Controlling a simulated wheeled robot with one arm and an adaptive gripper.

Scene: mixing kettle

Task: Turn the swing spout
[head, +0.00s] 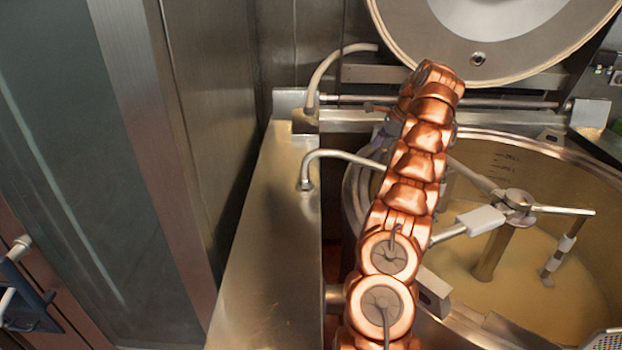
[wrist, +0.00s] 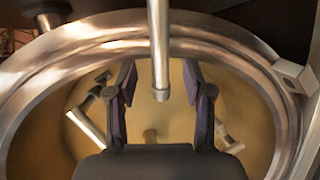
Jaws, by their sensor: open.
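The swing spout (head: 340,154) is a thin bent metal pipe. It rises from the flat ledge left of the kettle and reaches right toward the kettle rim, where my arm hides its end. In the wrist view the spout (wrist: 158,45) comes down from the top edge, and its open end lies between the two fingers of my gripper (wrist: 160,80). The gripper is open, with a visible gap on both sides of the pipe; I see no contact.
The kettle (head: 350,190) holds a pale yellow liquid and a mixing arm with paddles (head: 515,205). Its round lid (head: 385,40) stands open behind. A second curved pipe (head: 325,70) is at the back of the ledge (head: 262,240). A steel wall stands left of the ledge.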

